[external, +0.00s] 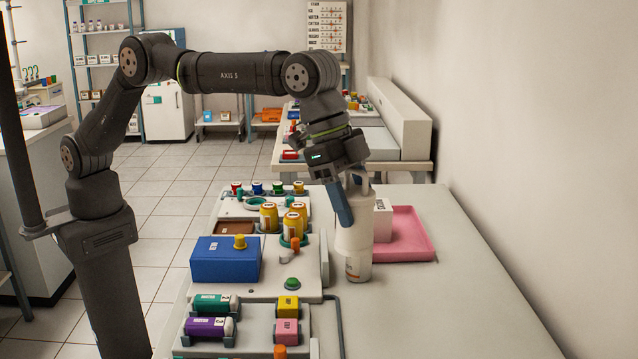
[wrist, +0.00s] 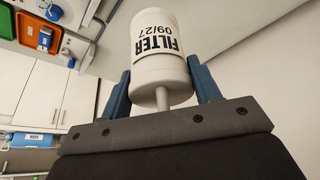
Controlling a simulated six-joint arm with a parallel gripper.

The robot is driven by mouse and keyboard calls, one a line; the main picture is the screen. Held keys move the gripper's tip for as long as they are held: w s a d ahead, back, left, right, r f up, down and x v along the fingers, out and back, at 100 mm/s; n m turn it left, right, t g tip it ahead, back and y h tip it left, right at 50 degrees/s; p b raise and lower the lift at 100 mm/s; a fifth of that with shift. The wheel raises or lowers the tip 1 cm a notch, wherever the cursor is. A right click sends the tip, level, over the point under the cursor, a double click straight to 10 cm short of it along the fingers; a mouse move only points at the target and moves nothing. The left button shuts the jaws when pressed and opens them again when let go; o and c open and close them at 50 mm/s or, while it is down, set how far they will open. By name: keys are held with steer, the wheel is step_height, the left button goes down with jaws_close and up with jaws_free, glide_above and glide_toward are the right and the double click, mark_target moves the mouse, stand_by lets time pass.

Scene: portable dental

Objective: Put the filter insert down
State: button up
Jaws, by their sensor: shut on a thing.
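The filter insert (external: 354,240) is a white cylinder, narrower towards its lower end, with dark print there. In the wrist view the filter insert (wrist: 158,50) reads "FILTER 09/27" and has a thin stem pointing back at my gripper. My gripper (external: 343,205) points down with its blue fingers shut on the sides of the insert; the fingers also flank it in the wrist view (wrist: 160,85). The insert looks roughly upright above the grey table (external: 430,315), left of the pink tray (external: 418,236). I cannot tell if its lower end touches the table.
A white box (external: 383,220) stands on the pink tray, close behind the insert. To the left are a panel with orange-capped jars (external: 268,216), a blue box (external: 225,262) and a green knob (external: 292,284). A dark tube (external: 338,315) runs along the panel's right side. The table's front right is clear.

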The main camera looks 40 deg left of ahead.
mark_target(354, 245)
step_height(354, 245, down, 8)
steer(key=shift+w+f, duration=0.1)
steer(key=shift+w+d+f, duration=0.4)
steer(key=shift+w+f, duration=1.45)
steer(key=shift+w+d+f, duration=0.4)
steer(key=shift+w+f, duration=1.4)
steer(key=shift+w, duration=0.05)
steer(key=shift+w+d+f, duration=0.4)
steer(key=shift+w+f, duration=1.45)
steer(key=shift+f, duration=0.15)
steer(key=o, duration=1.1)
steer(key=shift+a+r, duration=0.1)
steer(key=shift+r, duration=0.4)
steer(key=v, duration=1.1)
steer(key=shift+s+a, duration=0.1)
steer(key=shift+a, duration=0.05)
